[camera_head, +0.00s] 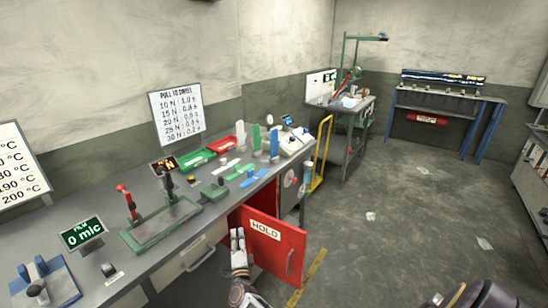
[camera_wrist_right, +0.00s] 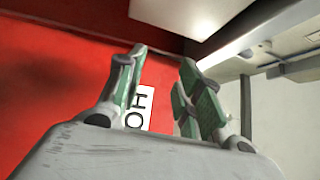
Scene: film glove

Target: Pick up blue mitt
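Two blue pieces show on the long grey bench in the head view: a flat blue piece (camera_head: 253,178) lying near the front edge, and an upright blue piece (camera_head: 274,143) farther back. I cannot tell which is the blue mitt. My right gripper (camera_head: 237,234) is low in front of the bench, beside a red door marked HOLD (camera_head: 274,246), below and apart from both blue pieces. Its fingers (camera_wrist_right: 163,85) stand apart with nothing between them in the right wrist view. My left gripper is not in view.
Similar green (camera_head: 239,172) and white (camera_head: 229,165) pieces lie beside the flat blue one. Green (camera_head: 202,158) and red (camera_head: 222,144) trays, a lever press (camera_head: 130,205) and displays crowd the bench. The red door swings out from the bench front. Open floor (camera_head: 400,220) lies right.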

